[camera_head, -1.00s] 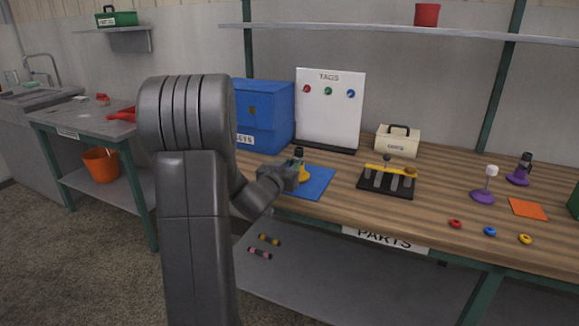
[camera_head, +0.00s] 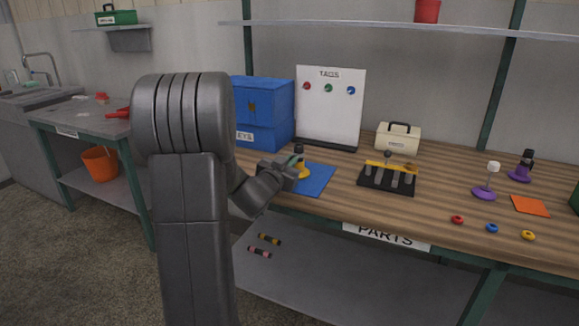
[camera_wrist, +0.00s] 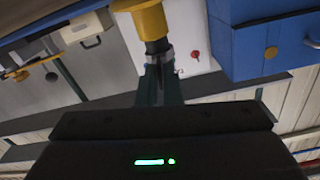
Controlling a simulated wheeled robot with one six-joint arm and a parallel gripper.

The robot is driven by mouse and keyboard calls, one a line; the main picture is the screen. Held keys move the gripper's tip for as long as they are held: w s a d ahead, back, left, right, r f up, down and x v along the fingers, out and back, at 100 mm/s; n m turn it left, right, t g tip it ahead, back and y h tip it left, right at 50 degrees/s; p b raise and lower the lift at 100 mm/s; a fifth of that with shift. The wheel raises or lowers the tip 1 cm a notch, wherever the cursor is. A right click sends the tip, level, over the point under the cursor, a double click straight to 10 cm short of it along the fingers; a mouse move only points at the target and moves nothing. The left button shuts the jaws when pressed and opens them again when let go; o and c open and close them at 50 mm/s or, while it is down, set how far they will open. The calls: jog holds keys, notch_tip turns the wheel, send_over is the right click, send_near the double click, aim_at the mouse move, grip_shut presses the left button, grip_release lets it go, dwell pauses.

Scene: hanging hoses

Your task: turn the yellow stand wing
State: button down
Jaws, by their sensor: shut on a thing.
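The yellow stand (camera_head: 302,172) stands upright on a blue mat (camera_head: 318,182) near the left end of the workbench, with a dark top (camera_head: 298,149). In the wrist view its yellow body (camera_wrist: 149,22) is at the top edge, and a dark neck (camera_wrist: 158,46) runs from it to my fingertips. My gripper (camera_head: 293,160) reaches the stand's top from the left. In the wrist view my gripper (camera_wrist: 159,64) is shut on the wing at the end of that neck. The fingers largely hide the wing, so its exact angle is unclear.
A blue cabinet (camera_head: 265,112) and a white tags board (camera_head: 331,108) stand close behind. A black rack with a yellow bar (camera_head: 388,179) is to the right. Purple stands (camera_head: 484,193) and small rings (camera_head: 491,228) are farther right. The bench between them is clear.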

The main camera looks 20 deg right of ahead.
jog(key=m+b, duration=0.4)
jog(key=m, duration=0.1)
jog(key=shift+f+m, duration=0.2)
jog(key=shift+m, duration=0.1)
jog(key=m+b, duration=0.4)
jog(key=m, duration=0.2)
jog(key=shift+s, duration=0.1)
jog(key=m+b, duration=0.3)
jog(key=m, duration=0.2)
jog(key=shift+d+f+m, duration=0.1)
jog(key=shift+m, duration=0.2)
jog(key=shift+m+b, duration=1.15)
jog(key=shift+m, duration=0.95)
jog(key=c, duration=1.6)
grip_release()
jog(key=shift+c, duration=0.2)
